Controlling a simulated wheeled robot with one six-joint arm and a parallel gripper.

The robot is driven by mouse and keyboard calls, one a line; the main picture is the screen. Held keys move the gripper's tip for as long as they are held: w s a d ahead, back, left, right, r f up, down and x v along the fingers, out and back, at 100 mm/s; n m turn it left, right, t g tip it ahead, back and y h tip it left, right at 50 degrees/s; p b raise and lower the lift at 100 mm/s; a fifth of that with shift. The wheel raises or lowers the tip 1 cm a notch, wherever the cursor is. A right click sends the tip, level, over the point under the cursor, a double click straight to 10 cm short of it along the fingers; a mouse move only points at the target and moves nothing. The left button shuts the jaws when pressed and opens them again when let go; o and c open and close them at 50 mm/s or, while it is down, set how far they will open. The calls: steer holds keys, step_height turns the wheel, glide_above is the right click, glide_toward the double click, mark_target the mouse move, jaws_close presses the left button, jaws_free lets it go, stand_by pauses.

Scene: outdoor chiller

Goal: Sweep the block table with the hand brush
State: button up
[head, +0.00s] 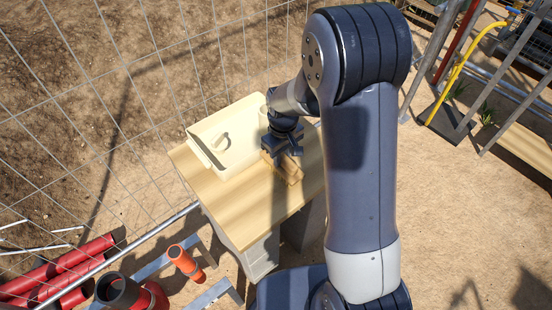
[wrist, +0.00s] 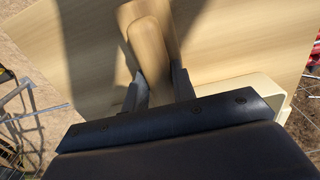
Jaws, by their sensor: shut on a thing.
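The block table (head: 245,215) has a pale wood top on grey blocks and stands beside the wire fence. The hand brush (head: 288,170), with a tan wooden body, is at the right part of the top, under my gripper (head: 286,146). In the wrist view the wooden brush handle (wrist: 150,42) runs up between the two dark fingers of my gripper (wrist: 158,88), which is shut on it. The bristles are hidden, so I cannot tell whether they touch the top. The wood top (wrist: 235,45) fills much of the wrist view.
A cream tray (head: 228,127) with a small cream piece in it sits at the table's back left, left of my gripper. It also shows in the wrist view (wrist: 262,92). Red pipes (head: 60,270) and an orange cylinder (head: 184,262) are on the ground at lower left. The table's front is clear.

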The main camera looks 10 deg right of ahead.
steer(key=shift+w+d+r, duration=0.1)
steer(key=shift+w+d, duration=0.45)
steer(key=shift+d, duration=0.25)
steer(key=shift+w+d, duration=0.55)
steer(key=shift+d, duration=0.25)
step_height(320, 180, up, 6)
steer(key=p, duration=0.4)
steer(key=shift+p, duration=0.3)
step_height(320, 180, up, 3)
steer(key=shift+r+p, duration=0.1)
steer(key=shift+p, duration=0.9)
steer(key=shift+s+a, duration=0.1)
